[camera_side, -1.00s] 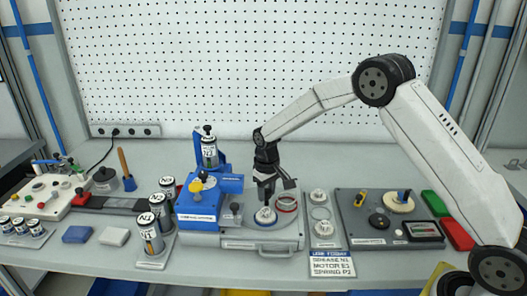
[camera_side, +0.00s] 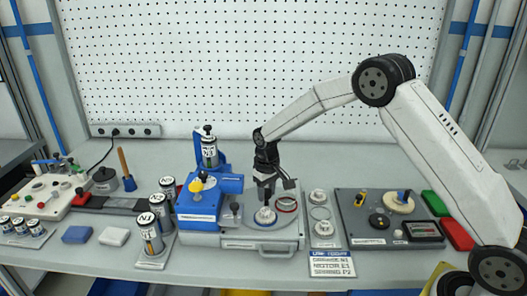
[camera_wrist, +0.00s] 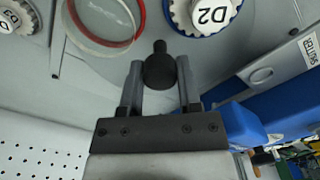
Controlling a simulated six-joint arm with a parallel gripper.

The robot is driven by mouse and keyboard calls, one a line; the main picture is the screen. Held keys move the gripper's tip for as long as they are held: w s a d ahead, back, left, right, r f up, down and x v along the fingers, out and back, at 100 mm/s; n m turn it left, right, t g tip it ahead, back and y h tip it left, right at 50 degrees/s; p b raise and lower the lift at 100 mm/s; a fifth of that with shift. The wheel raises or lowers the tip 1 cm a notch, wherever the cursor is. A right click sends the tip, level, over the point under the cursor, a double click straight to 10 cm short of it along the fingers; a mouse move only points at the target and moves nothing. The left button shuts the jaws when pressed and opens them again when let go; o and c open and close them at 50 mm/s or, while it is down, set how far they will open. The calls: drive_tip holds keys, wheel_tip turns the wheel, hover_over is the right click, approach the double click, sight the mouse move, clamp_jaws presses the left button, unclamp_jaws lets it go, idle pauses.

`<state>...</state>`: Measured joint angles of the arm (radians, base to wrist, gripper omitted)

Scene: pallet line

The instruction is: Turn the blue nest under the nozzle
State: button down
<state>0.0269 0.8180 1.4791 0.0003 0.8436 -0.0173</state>
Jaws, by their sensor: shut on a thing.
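The blue nest (camera_side: 266,224) is a blue ring on the round plate of the grey station, holding a white toothed part. In the wrist view the blue ring (camera_wrist: 181,27) shows at the top, its white part marked D2. My gripper (camera_side: 267,195) points down just behind it. In the wrist view my gripper (camera_wrist: 160,64) is shut on a black round-topped knob (camera_wrist: 160,73) between the blue nest and the red-ringed nest (camera_wrist: 140,20). The blue dispenser (camera_side: 200,207) stands to the left, with a labelled canister (camera_side: 209,152) upright on it. Its nozzle tip cannot be made out.
The red-ringed nest (camera_side: 287,204) sits right of the blue one and looks empty. A narrow tray (camera_side: 325,240) with white parts and a dark tray (camera_side: 358,222) lie further right. Several canisters (camera_side: 149,235) stand left of the dispenser. A label card (camera_side: 332,264) lies in front.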

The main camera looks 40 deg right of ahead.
drive_tip(key=shift+m, duration=8.9)
drive_tip(key=shift+c, duration=1.5)
unclamp_jaws()
